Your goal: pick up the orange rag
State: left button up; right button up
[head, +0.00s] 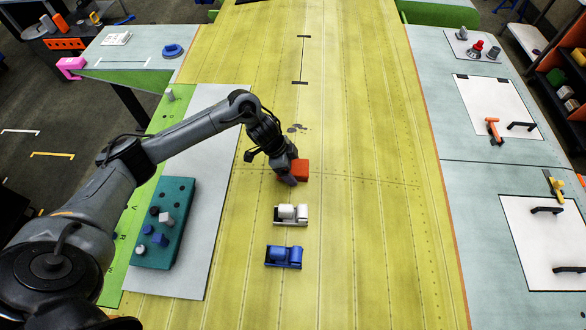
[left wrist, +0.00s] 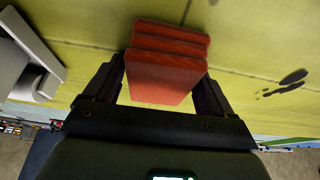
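The orange rag (head: 301,170) is a small folded, block-like red-orange stack on the yellow wing surface. In the left wrist view the rag (left wrist: 165,70) shows as several layers between the fingers. My left gripper (head: 288,174) is down at the rag's left side in the head view. In the left wrist view the gripper's (left wrist: 160,88) two dark fingers stand wide apart, one on each side of the rag. A narrow gap shows by the left finger; contact at the right finger is unclear. My right gripper is not in view.
A tray with a white cylinder (head: 291,214) and a blue tray with a blue cylinder (head: 284,257) sit below the rag. A teal block with holes (head: 163,240) lies at left on a grey panel. Dark spots (head: 297,128) mark the wing above. The wing to the right is clear.

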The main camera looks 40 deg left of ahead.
aim_at(298, 167)
pick_arm(q)
jog(key=c, duration=0.6)
jog(key=shift+r, duration=0.4)
notch_tip(298, 167, up, 4)
jog(key=shift+f+b, duration=0.15)
jog(key=shift+b, duration=0.45)
jog(key=shift+s+d+r+p, duration=0.25)
jog(key=shift+s+d+r, duration=0.35)
jog(key=shift+d+r, duration=0.9)
jog(key=shift+s+d+r+p, duration=0.2)
jog(key=shift+s+d+r, duration=0.45)
jog(key=shift+d, duration=1.55)
jog(key=shift+s+d+r+p, duration=0.25)
jog(key=shift+s+d+r, duration=0.25)
jog(key=shift+d+r, duration=1.05)
jog(key=shift+d+f, duration=0.3)
jog(key=shift+f, duration=0.05)
